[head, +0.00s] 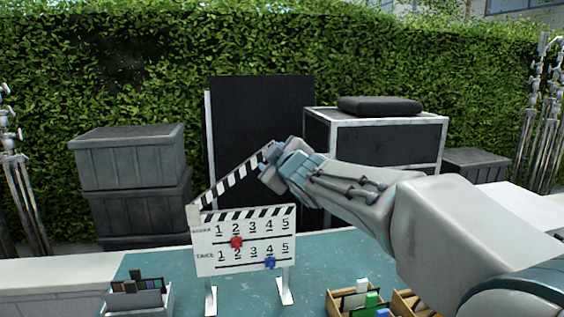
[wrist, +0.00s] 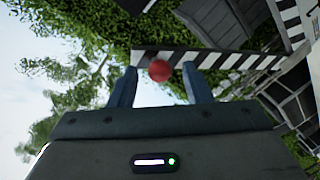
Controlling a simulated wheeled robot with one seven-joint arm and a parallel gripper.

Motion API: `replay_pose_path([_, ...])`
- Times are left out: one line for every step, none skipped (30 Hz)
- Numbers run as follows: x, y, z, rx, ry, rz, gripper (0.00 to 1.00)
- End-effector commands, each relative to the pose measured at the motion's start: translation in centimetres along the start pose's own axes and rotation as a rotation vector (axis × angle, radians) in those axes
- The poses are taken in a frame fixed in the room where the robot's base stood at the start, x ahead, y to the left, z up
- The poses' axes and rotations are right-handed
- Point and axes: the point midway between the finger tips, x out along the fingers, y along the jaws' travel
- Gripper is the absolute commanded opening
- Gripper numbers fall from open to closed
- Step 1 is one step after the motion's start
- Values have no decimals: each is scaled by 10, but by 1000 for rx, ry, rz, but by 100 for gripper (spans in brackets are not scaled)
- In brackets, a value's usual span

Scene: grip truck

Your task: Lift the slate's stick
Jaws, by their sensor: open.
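The slate (head: 245,240) stands upright on two feet on the teal table, with numbered scene and take rows, a red marker (head: 236,242) and a blue marker (head: 270,263). Its striped stick (head: 225,185) is tilted up from the hinge at the slate's left end, its free end reaching my gripper (head: 268,158). In the wrist view the stick (wrist: 225,60) crosses just beyond my fingertips (wrist: 160,80), and a red ball (wrist: 160,71) at its end sits between the two open fingers. I cannot tell whether the fingers touch it.
A grey tray (head: 165,300) stands at front left and a wooden box (head: 335,300) with coloured blocks at front right. Behind the table are stacked grey crates (head: 130,160), a black panel (head: 262,110) and a white-edged case (head: 425,145). The teal table is clear around the slate's feet.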

Motion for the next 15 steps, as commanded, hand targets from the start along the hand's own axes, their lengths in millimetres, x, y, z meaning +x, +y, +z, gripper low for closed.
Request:
replay_pose_path([-5,1,-1,-1,1,2,45])
replay_pose_path([-8,2,-1,-1,1,2,45])
replay_pose_path([-13,1,-1,-2,0,2,45])
replay_pose_path([-17,2,-1,-2,1,2,45])
replay_pose_path([-22,2,-1,-1,1,2,45])
replay_pose_path([-29,2,-1,0,0,3,45])
replay_pose_path([-35,2,-2,-1,0,3,45])
replay_pose_path([-41,2,-2,-1,0,3,45])
replay_pose_path([-48,2,-2,-2,0,2,45])
replay_pose_path([-54,2,-2,-1,0,3,45])
replay_pose_path([-60,2,-1,0,0,3,45])
replay_pose_path([-68,2,-2,-1,1,3,45])
replay_pose_path([-73,2,-2,-2,0,2,45])
replay_pose_path([-79,2,-2,-1,1,3,45])
replay_pose_path([-86,2,-1,1,0,3,45])
